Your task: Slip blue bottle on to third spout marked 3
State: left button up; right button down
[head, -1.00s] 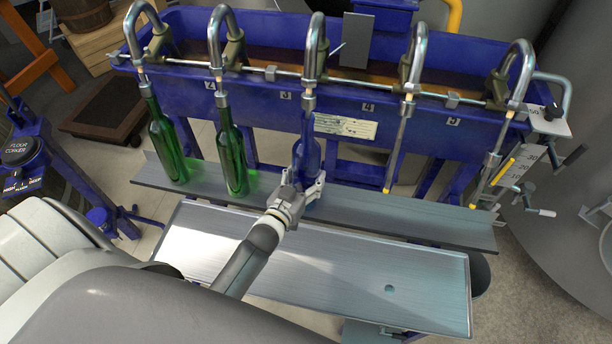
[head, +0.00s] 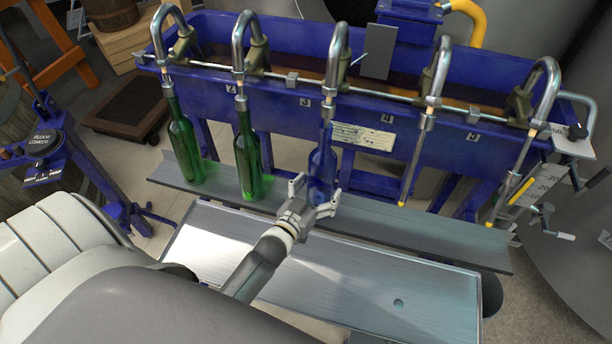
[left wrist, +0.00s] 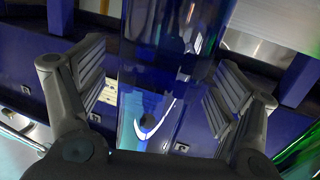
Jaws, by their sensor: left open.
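The blue bottle (head: 320,172) stands upright at the third spout (head: 338,60), by the plate marked 3 (head: 305,102). Its neck is up around the spout's tube, and its base appears to be on the grey shelf (head: 400,226), partly hidden by my gripper. My left gripper (head: 314,193) is open, with its fingers spread on either side of the lower bottle. In the left wrist view the blue bottle (left wrist: 165,95) fills the middle, with gaps between it and both finger pads (left wrist: 165,88). My right gripper is not in view.
Two green bottles (head: 185,150) (head: 247,155) hang on the spouts to the left. The fourth spout (head: 440,70) and fifth spout (head: 545,85) are empty. A metal tray (head: 350,275) lies in front of the shelf, clear apart from my arm over it.

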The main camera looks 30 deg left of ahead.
pick_arm(q)
jog(key=s+r, duration=0.1)
jog(key=s, duration=0.9)
jog(key=shift+s+r, duration=0.2)
jog(key=shift+r, duration=0.15)
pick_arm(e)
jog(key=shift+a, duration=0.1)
